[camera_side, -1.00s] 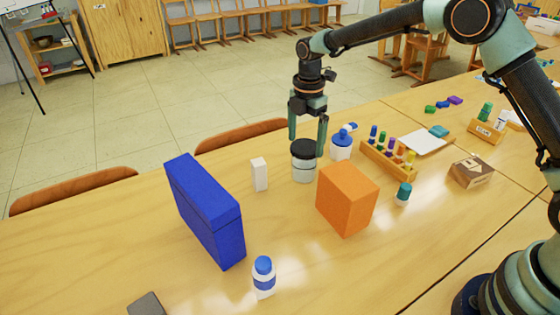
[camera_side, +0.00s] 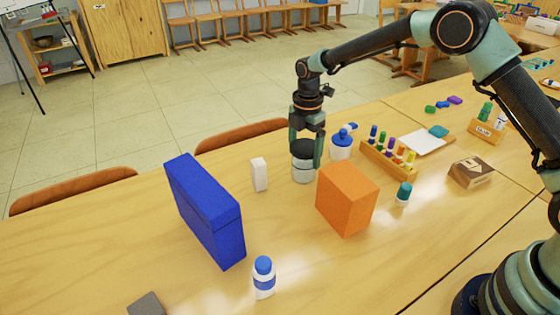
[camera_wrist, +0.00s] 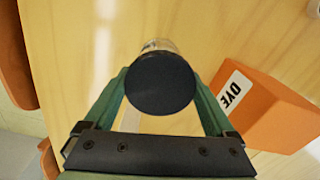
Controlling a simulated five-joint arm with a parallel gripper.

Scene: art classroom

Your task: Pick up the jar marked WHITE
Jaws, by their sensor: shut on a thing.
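A clear jar (camera_side: 303,174) with a black lid and pale contents stands upright on the table, left of the orange box. No marking on it can be read in either view. My gripper (camera_side: 306,157) points straight down over it and is shut on it, with one green finger on each side of the lid. In the wrist view the round black lid (camera_wrist: 160,83) sits between the fingers, and a bit of the jar's body shows beyond it.
An orange box (camera_side: 346,198) marked DYE stands close on the right. A blue-lidded white jar (camera_side: 341,146) is just behind. A small white box (camera_side: 259,174) and a tall blue box (camera_side: 205,212) stand to the left. The front table is mostly clear.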

